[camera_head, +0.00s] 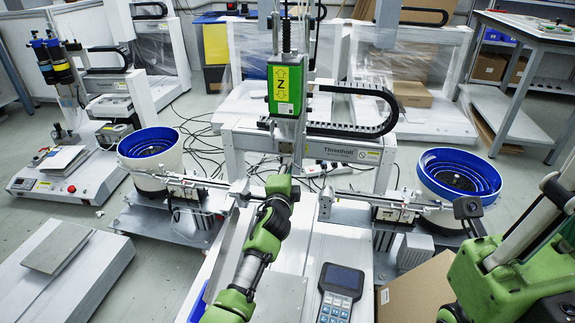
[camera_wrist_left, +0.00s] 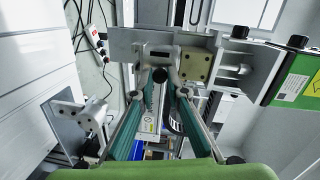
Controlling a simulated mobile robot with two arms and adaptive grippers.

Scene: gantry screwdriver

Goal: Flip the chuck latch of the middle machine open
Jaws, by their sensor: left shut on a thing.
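The middle machine has a green Z-axis block (camera_head: 285,90) with a yellow label, and its screwdriver head hangs below it. My left gripper (camera_head: 286,170) reaches up from the bottom of the head view to just beneath this head. In the left wrist view, the two teal fingers of the left gripper (camera_wrist_left: 161,77) converge at a small grey part below a metal bracket (camera_wrist_left: 125,45). They are shut on this part, which I take to be the chuck latch. The fingertips hide most of it, so its position cannot be told. My right gripper's fingers do not show.
Blue-lined feeder bowls stand at left (camera_head: 150,145) and right (camera_head: 458,175), with feed rails running toward the middle. A handheld controller (camera_head: 340,290) lies on the machine's base. A cardboard box (camera_head: 420,290) is at lower right. A black cable chain (camera_head: 375,130) hangs beside the head.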

